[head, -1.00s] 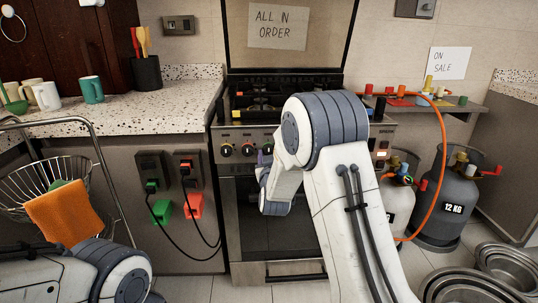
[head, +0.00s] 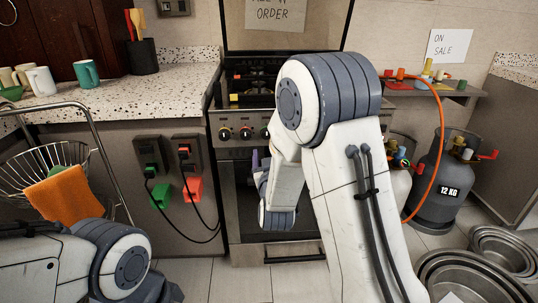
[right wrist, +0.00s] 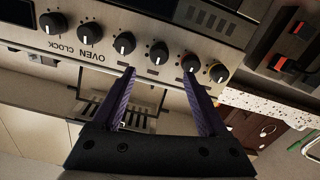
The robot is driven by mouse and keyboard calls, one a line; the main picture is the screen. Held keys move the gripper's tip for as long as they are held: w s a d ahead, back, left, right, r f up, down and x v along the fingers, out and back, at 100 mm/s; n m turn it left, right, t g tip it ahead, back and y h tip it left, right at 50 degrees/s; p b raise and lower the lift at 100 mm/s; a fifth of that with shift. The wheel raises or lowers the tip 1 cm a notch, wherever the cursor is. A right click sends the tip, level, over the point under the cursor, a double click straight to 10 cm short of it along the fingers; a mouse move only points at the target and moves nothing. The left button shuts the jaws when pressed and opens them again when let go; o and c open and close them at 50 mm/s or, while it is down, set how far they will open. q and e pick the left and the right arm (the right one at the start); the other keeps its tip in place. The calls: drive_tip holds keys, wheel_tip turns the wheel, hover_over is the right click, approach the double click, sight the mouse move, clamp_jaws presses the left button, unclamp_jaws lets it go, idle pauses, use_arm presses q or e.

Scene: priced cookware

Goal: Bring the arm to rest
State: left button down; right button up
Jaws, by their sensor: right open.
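My right arm (head: 345,190) reaches out in front of the stove (head: 245,180), its elbow joint hiding part of the stove's right side. My right gripper (head: 256,160) shows only as a bit of purple finger before the oven front. In the right wrist view, the right gripper (right wrist: 158,72) is open, with its two purple fingers apart and nothing between them. They lie in front of the row of oven knobs (right wrist: 124,43); I cannot tell whether they touch. My left arm (head: 75,265) enters at the lower left; its gripper is out of view.
A wire basket (head: 45,160) with an orange cloth (head: 66,195) stands at the left near my left arm. Mugs (head: 87,74) stand on the counter. Gas bottles (head: 442,185), an orange hose (head: 433,170) and metal pans (head: 480,275) are at the right.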

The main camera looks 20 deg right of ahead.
drive_tip(key=shift+s+a, duration=0.15)
drive_tip(key=shift+s, duration=0.4)
